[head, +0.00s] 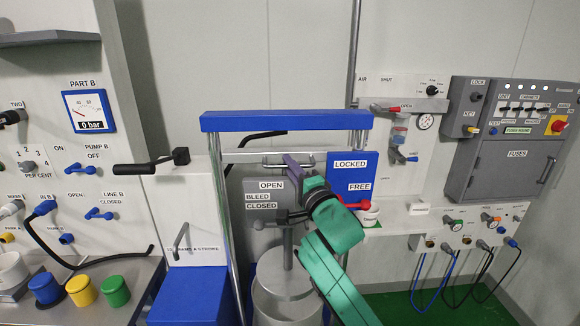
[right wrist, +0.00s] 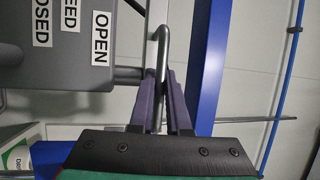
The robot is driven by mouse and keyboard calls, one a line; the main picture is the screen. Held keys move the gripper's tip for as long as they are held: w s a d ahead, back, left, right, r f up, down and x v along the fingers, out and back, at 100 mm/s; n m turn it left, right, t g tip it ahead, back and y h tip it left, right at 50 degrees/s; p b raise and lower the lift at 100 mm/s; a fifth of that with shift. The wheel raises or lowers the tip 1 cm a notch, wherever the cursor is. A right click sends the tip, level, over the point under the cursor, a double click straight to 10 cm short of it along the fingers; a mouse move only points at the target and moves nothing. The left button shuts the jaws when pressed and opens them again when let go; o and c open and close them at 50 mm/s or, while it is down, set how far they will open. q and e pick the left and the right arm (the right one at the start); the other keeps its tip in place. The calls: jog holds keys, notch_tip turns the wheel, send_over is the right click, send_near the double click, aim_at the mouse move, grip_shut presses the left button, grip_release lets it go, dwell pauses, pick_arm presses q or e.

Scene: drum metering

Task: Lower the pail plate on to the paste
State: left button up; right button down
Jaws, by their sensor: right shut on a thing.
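The pail plate (head: 284,283) is a grey disc on an upright rod, at the mouth of the pale pail (head: 283,312) between two posts. I cannot tell how deep it sits, and the paste is not visible. My right gripper (head: 291,163) is shut on a thin metal handle (head: 270,164) on the crossbar above. In the right wrist view, the fingers (right wrist: 162,95) close around the bent metal handle (right wrist: 161,48). My green right arm hides part of the press and pail. My left gripper is not in view.
A blue top beam (head: 285,121) spans the posts. The bleed box (head: 266,198) with a dark lever and the blue LOCKED/FREE panel (head: 352,175) with a red lever (head: 362,204) flank my gripper. A blue block (head: 190,296) stands left of the pail.

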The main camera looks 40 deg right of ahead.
aim_at(285, 197)
jog(key=shift+d, duration=0.1)
dwell(0.6)
notch_tip(285, 197, down, 11)
jog(key=b, duration=0.6)
jog(key=shift+r, duration=0.2)
jog(key=shift+f+b, duration=0.3)
jog(key=shift+f, duration=0.15)
jog(key=shift+r, duration=0.1)
jog(key=c, duration=0.9)
grip_release()
jog(key=shift+s, duration=0.1)
